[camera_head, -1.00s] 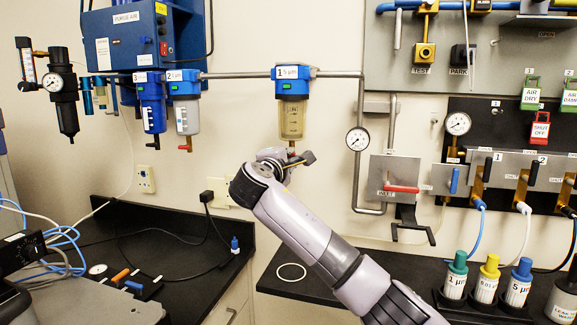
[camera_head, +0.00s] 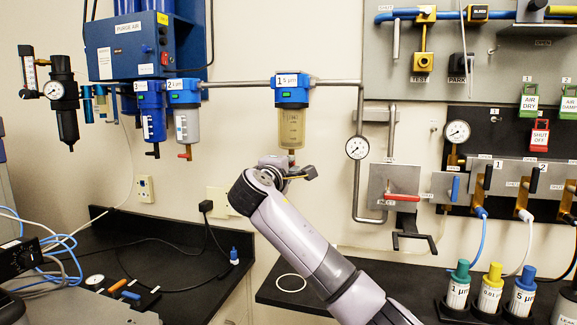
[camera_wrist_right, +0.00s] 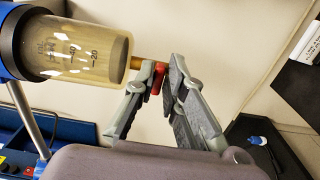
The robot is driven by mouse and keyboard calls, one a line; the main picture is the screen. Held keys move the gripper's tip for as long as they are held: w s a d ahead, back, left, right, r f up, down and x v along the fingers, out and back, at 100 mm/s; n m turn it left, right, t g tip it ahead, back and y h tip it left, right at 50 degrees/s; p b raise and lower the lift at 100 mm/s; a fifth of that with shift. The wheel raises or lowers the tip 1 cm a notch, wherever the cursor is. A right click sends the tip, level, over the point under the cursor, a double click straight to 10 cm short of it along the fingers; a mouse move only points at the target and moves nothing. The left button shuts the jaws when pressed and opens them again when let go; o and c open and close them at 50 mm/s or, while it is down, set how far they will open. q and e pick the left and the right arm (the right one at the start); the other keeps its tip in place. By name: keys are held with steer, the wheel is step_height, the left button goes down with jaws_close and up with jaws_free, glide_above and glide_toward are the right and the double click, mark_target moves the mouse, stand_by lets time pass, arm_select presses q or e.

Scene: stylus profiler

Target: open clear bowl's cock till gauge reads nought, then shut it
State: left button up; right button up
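The see-through, amber-tinted bowl (camera_head: 291,128) hangs under the blue filter head marked 1, 5 µm; in the wrist view the bowl (camera_wrist_right: 85,50) lies sideways with scale marks. A brass stem with a red cock handle (camera_wrist_right: 157,80) sticks out of its lower end. My right gripper (camera_wrist_right: 159,78) has its fingertips close on either side of the red handle, and it seems to grip it. In the head view the gripper (camera_head: 300,172) is just under the bowl and hides the cock. A round gauge (camera_head: 357,147) is on the pipe to the right; its reading is too small to tell. My left gripper is out of view.
Filters 2 (camera_head: 185,125) and 3 (camera_head: 151,118) hang to the left. A red-handled valve (camera_head: 401,198) and a second gauge (camera_head: 456,132) are to the right. Labelled bottles (camera_head: 490,285) stand on the black bench below.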

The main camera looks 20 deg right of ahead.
steer(key=o, duration=0.3)
steer(key=v, duration=1.2)
